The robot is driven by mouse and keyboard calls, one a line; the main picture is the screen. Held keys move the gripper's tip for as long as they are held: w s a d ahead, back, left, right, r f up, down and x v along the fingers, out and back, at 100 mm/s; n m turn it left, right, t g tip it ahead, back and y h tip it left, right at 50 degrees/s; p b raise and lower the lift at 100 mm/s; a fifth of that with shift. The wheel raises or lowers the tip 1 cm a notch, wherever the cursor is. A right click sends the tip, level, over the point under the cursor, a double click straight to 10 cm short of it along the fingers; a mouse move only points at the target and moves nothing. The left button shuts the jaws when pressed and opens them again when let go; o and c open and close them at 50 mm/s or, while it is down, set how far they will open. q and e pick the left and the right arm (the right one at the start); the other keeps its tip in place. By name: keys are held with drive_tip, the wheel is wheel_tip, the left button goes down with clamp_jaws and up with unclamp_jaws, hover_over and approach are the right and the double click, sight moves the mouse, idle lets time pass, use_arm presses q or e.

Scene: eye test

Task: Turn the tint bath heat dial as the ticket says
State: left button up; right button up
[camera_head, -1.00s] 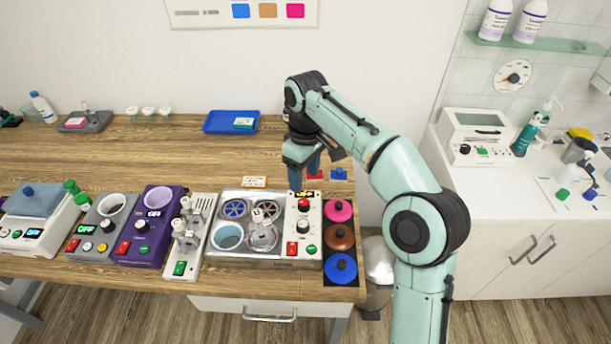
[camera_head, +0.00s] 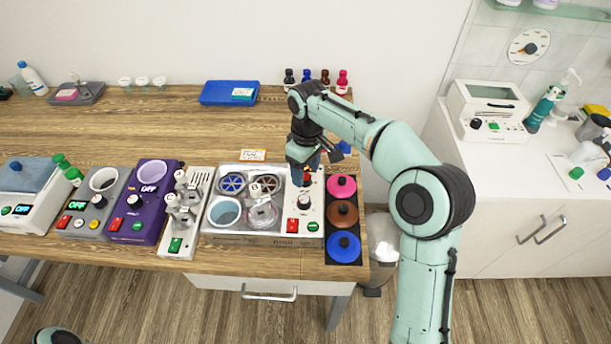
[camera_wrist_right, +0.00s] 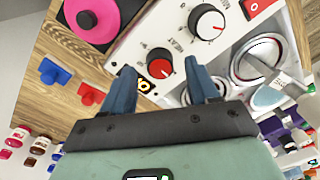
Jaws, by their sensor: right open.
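The tint bath (camera_head: 225,241) is a metal unit with round wells, with a white control panel (camera_head: 314,211) at its right end. The panel carries a black dial (camera_head: 304,202) and, further back, a red dial mostly hidden by my gripper.
A red switch (camera_head: 293,225) and green button (camera_head: 313,226) sit in front of the dials. A white device (camera_head: 184,221) and purple heater (camera_head: 145,213) stand left. Bottles (camera_head: 342,80) line the back edge.

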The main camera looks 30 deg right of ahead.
drive_tip(key=shift+f, duration=0.85)
drive_tip(key=c, duration=1.1)
drive_tip(key=shift+o, duration=0.2)
